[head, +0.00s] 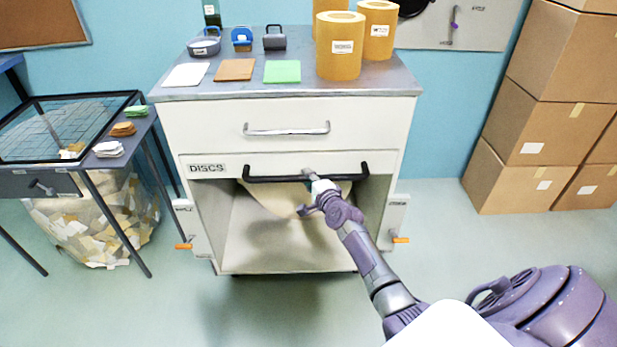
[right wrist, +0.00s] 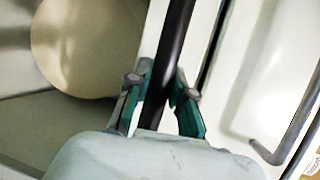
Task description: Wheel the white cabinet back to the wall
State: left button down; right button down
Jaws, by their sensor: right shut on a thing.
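The white cabinet (head: 287,120) with a grey top stands in the middle of the head view, in front of the blue wall (head: 445,110). Its top drawer has a silver handle (head: 287,130). Below it, a black bar handle (head: 265,179) runs across the front beside a "DISCS" label. My right gripper (head: 312,182) is shut on the black bar, right of its middle. In the right wrist view the fingers (right wrist: 160,95) lie on both sides of the black bar (right wrist: 172,50). Orange-tipped levers (head: 400,240) show low on the cabinet's sides. My left gripper is not in view.
A pale disc (right wrist: 85,45) is in the open compartment. A dark table (head: 110,150) and a bag of scraps (head: 95,220) are close at left; cardboard boxes (head: 545,120) are stacked at right.

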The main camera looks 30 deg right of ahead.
jog(key=shift+w+d+r, duration=0.1)
jog(key=shift+r, duration=0.15)
jog(key=c, duration=1.5)
grip_release()
jog(key=o, duration=0.5)
jog(key=shift+w+f, duration=0.15)
jog(key=shift+f, duration=0.1)
jog(key=shift+s, duration=0.5)
jog(key=v, duration=1.1)
jog(key=shift+r, duration=0.1)
